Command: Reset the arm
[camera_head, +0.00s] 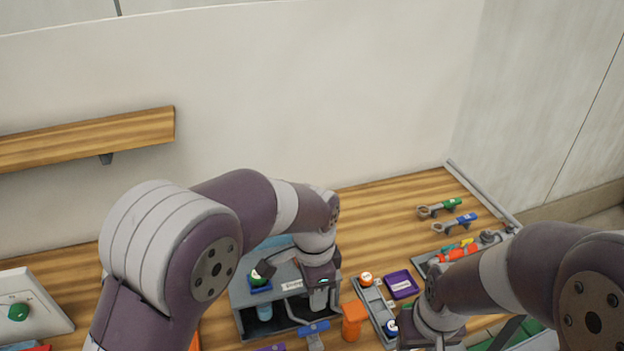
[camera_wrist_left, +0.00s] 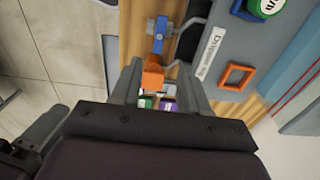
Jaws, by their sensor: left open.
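My left gripper (camera_head: 322,292) is over the front of a grey rack at the table's near side. In the left wrist view its two fingers (camera_wrist_left: 159,95) stand apart with nothing clearly held between them. An orange object (camera_wrist_left: 153,74) shows beyond the gap, and I cannot tell how far away it is. My right gripper (camera_head: 418,341) is at the bottom right, partly cut off by the picture edge. Its fingers are not clear.
The grey rack (camera_head: 241,296) holds a green-capped item (camera_head: 259,277). To its right are an orange item (camera_head: 353,317), a purple tray (camera_head: 402,284) and a grey tray (camera_head: 367,300). Green (camera_head: 446,206) and blue (camera_head: 457,222) valves lie at the back right. A wooden shelf (camera_head: 90,138) is on the wall.

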